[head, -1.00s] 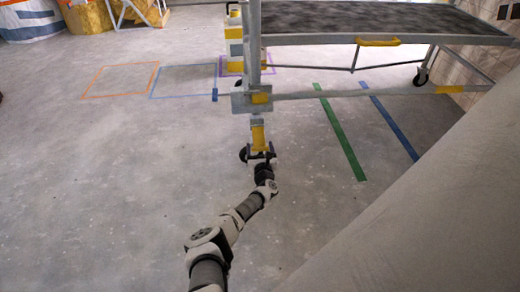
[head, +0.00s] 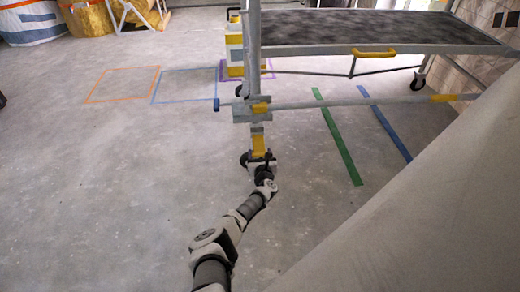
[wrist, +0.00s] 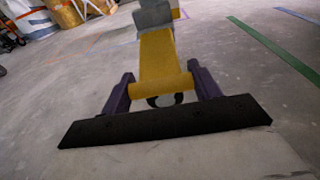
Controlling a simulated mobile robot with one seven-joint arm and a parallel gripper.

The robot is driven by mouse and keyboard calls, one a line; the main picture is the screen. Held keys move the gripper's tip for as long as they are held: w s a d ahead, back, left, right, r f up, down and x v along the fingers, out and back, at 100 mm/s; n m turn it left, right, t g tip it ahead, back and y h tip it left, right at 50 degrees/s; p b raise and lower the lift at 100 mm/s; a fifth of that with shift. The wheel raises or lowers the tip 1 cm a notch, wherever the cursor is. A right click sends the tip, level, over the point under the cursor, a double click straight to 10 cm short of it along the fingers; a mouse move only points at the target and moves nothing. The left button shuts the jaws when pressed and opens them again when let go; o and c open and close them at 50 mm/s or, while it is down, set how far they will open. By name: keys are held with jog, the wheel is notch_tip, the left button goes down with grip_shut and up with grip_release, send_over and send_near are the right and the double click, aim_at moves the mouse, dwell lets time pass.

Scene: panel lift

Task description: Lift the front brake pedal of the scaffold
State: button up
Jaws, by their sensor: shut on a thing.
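The scaffold (head: 254,60) stands at centre right, a grey frame with a dark platform. Its yellow front brake pedal (head: 258,142) is low at the foot of the near upright, above a dark caster wheel (head: 244,160). My gripper (head: 262,160) reaches it from the front, close to the floor. In the wrist view the yellow pedal (wrist: 158,62) lies between the two dark purple fingers of my gripper (wrist: 160,72), which is shut on it. The black bar of the gripper lies in front. A dark ring shape shows under the pedal's near end; the wheel is mostly hidden there.
Green tape (head: 337,138) and blue tape (head: 386,124) lie on the floor at right. Orange (head: 121,67) and blue (head: 183,69) taped squares lie at left. A large grey slanted surface (head: 420,215) fills the lower right.

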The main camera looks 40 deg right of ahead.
aim_at(260, 152)
jog(key=shift+s+r+g+y+p, duration=0.1)
jog(key=shift+r+g+y+p, duration=0.45)
jog(key=shift+p, duration=1.1)
jog(key=shift+s+r+g+y+p, duration=0.15)
jog(key=shift+r+g+p, duration=0.4)
jog(key=shift+r+p, duration=0.75)
jog(key=shift+w+d+r+p, duration=0.1)
jog(key=shift+w+r+p, duration=0.2)
jog(key=shift+r+p, duration=0.35)
jog(key=shift+w+d+r+p, duration=0.1)
jog(key=shift+w+r+p, duration=0.15)
jog(key=shift+r+p, duration=0.35)
jog(key=o, duration=1.3)
jog(key=shift+o, duration=0.4)
jog(key=shift+f, duration=0.15)
jog(key=shift+s+a+r+p, duration=0.35)
jog(key=shift+s+p, duration=0.15)
jog(key=shift+p, duration=0.3)
jog(key=p+v, duration=0.8)
jog(key=v, duration=0.4)
jog(key=shift+s, duration=0.25)
